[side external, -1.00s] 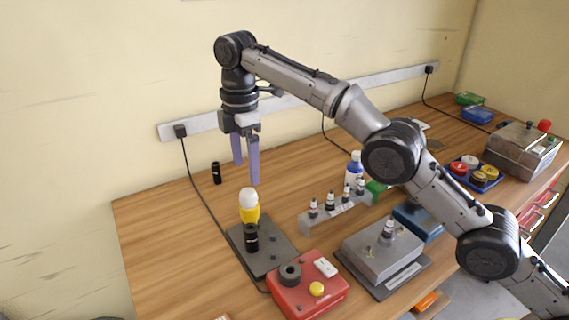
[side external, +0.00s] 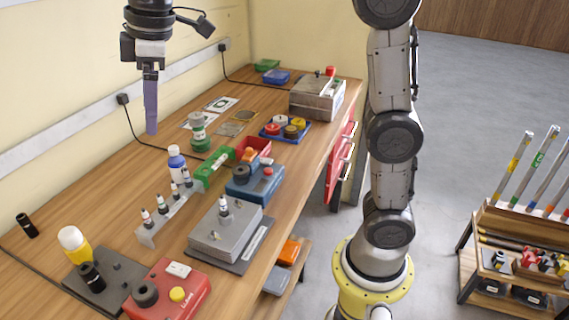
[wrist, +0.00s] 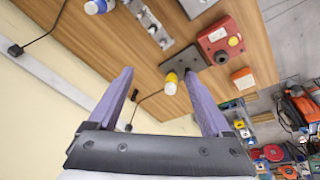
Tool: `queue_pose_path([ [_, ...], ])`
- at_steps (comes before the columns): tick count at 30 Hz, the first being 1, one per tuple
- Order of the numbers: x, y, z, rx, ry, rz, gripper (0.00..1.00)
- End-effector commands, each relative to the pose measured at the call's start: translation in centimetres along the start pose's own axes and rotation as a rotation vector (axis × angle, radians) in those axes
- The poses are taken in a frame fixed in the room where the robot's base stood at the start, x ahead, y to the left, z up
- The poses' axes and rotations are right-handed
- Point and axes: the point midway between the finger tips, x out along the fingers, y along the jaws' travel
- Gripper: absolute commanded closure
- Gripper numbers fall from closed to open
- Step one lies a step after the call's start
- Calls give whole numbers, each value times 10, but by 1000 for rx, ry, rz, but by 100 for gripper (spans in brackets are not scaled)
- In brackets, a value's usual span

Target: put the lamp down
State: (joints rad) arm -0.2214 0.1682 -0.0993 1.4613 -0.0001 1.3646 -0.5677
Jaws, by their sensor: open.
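The lamp, yellow with a white rounded top (side external: 75,245), stands at the left on a dark plate (side external: 128,272), behind a black cylinder (side external: 92,276). Its foot is partly hidden by the cylinder. The lamp also shows in the wrist view (wrist: 170,84), beyond and between my finger tips. My gripper (side external: 151,132) is raised above the table, with its fingers pointing down and apart from the lamp. In the wrist view my gripper (wrist: 160,72) has its two purple fingers spread wide, with nothing between them.
A red box with a yellow button (side external: 168,291) sits beside the plate. A rack of small bottles (side external: 163,213), a grey block (side external: 225,232) and a white-and-blue bottle (side external: 177,163) stand to the right.

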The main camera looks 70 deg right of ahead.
Motion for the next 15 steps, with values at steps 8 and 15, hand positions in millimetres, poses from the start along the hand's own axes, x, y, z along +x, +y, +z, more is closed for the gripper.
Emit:
queue_pose_path([
  [8,-10,-40,118,340,86,74,17],
  [15,20,-87,206,609,165,124,17],
])
